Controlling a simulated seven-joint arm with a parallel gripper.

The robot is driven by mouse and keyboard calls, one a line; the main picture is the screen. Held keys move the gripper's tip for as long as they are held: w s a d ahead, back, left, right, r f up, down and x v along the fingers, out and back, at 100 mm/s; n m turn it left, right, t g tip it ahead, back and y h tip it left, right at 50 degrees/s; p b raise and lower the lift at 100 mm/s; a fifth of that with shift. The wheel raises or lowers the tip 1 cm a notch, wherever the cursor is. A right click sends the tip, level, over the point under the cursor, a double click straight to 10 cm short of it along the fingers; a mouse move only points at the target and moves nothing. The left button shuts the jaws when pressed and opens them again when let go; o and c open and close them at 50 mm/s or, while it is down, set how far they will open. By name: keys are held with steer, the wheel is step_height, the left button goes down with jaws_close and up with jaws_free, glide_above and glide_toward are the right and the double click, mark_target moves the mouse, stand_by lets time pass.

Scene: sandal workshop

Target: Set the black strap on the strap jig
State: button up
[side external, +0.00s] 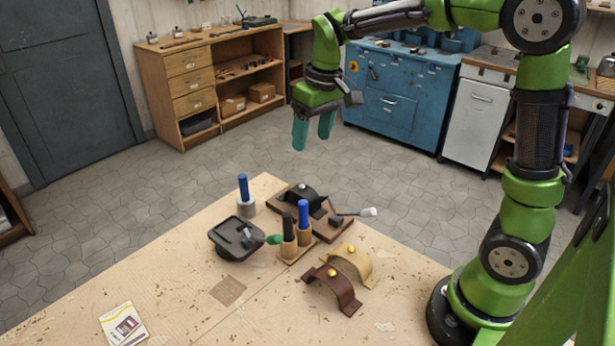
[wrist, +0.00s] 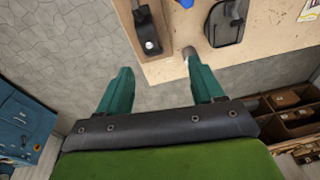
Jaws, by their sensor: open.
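A wooden board with a lever and pale handle, seemingly the strap jig (side external: 334,229), stands near the table's far edge. A black arched piece (side external: 303,197) sits on it; it looks like the black strap, but I cannot tell strap from jig form. This black piece also shows at the top of the wrist view (wrist: 150,35). My gripper (side external: 313,136) is open and empty, high in the air near the table's far edge.
A tan strap (side external: 358,266) and a brown strap (side external: 345,294) lie nearer the front. A holder (side external: 297,251) with upright handled tools, a dark tray-like piece (side external: 228,247) and a blue-handled tool (side external: 243,188) stand close by. A card (side external: 123,325) lies front left.

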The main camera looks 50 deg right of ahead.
steer(key=s+a+r+m+t, duration=0.1)
steer(key=s+a+t, duration=0.1)
steer(key=s, duration=0.6)
steer(key=s+a+r+m+t+y, duration=0.1)
steer(key=s+a+m+t, duration=0.1)
steer(key=s, duration=0.6)
steer(key=shift+s+a+t, duration=0.3)
steer(key=shift+a+t, duration=0.3)
steer(key=shift+t, duration=0.1)
